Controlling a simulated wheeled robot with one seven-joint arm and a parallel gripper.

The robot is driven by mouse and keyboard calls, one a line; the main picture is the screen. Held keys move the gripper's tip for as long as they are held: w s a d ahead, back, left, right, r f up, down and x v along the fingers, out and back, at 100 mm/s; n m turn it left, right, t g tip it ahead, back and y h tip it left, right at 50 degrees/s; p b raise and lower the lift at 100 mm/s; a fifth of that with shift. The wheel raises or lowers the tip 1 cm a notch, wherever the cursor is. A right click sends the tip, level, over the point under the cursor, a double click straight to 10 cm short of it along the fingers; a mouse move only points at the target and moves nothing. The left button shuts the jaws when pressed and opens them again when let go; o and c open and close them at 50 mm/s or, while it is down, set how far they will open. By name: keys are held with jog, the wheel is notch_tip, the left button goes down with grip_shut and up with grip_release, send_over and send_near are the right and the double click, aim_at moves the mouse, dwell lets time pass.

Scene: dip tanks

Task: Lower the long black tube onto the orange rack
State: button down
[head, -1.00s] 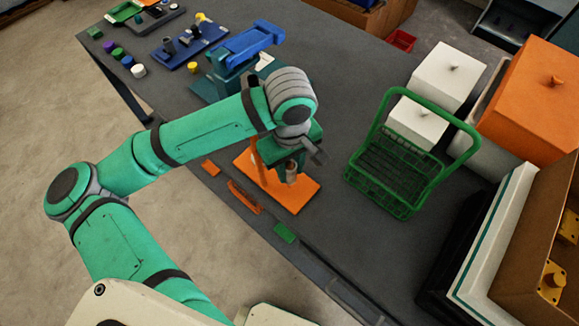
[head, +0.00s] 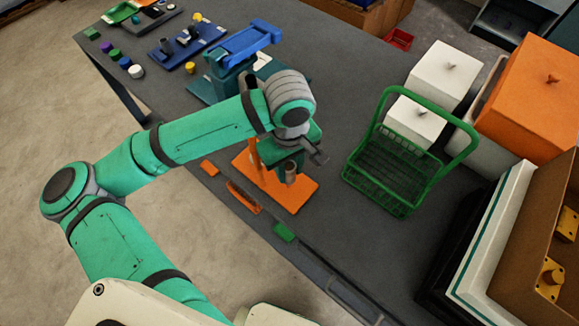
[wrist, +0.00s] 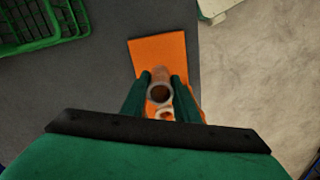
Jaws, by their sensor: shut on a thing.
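The orange rack (head: 296,198) is a flat plate near the table's front edge with an orange post (head: 257,160) rising from it. It also shows in the wrist view (wrist: 158,52). My gripper (head: 290,165) points down over the rack. In the wrist view its two green fingers (wrist: 158,88) are shut on a tube (wrist: 159,93), seen from its open round end. The tube looks grey-brown rather than black, and its lower part shows below the fingers in the head view (head: 291,176). A second pale ring (wrist: 165,114) shows just beside it. Whether the tube's bottom touches the rack cannot be told.
A green wire basket (head: 385,175) with a tall handle stands right of the rack. White lidded boxes (head: 445,75) and an orange one (head: 535,95) are behind it. A blue rack (head: 190,48) with dark tubes is at the back left. Small orange and green pieces (head: 284,232) lie along the front edge.

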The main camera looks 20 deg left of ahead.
jog(key=shift+s+d+f, duration=0.1)
jog(key=shift+s+f, duration=0.05)
jog(key=shift+f, duration=0.7)
jog(key=shift+s+d+f, duration=0.1)
jog(key=shift+f, duration=0.75)
dwell(0.6)
jog(key=shift+w+a+f, duration=0.1)
jog(key=shift+a, duration=0.05)
jog(key=c, duration=1.4)
grip_release()
jog(key=shift+c, duration=0.2)
jog(key=o, duration=0.6)
jog(key=shift+w, duration=0.15)
jog(key=shift+r, duration=0.2)
jog(key=shift+r, duration=3.95)
